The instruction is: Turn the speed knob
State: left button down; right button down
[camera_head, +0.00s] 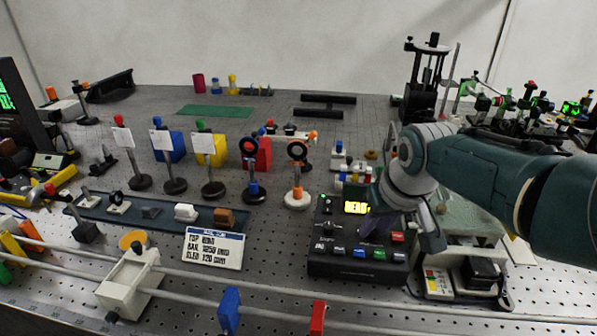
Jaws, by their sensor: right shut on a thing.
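A black control box (345,269) sits on the perforated bench right of centre. It has a lit yellow display (356,208), a small toggle or post at its left and rows of coloured buttons along its front. My right gripper (376,226) reaches in from the right and is down over the right part of the box's top panel. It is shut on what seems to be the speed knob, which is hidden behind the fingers. My left gripper is not in view.
A white label card (213,251) stands left of the box. Post-mounted optics (297,175) stand behind it. A rail with a blue block (229,310) and a red block (318,318) runs along the front. A grey instrument (470,235) stands close under my right arm.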

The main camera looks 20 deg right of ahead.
aim_at(382, 251)
jog(key=c, duration=1)
grip_release()
jog(key=p+v, duration=0.6)
jog(key=v, duration=0.4)
jog(key=shift+s, duration=0.1)
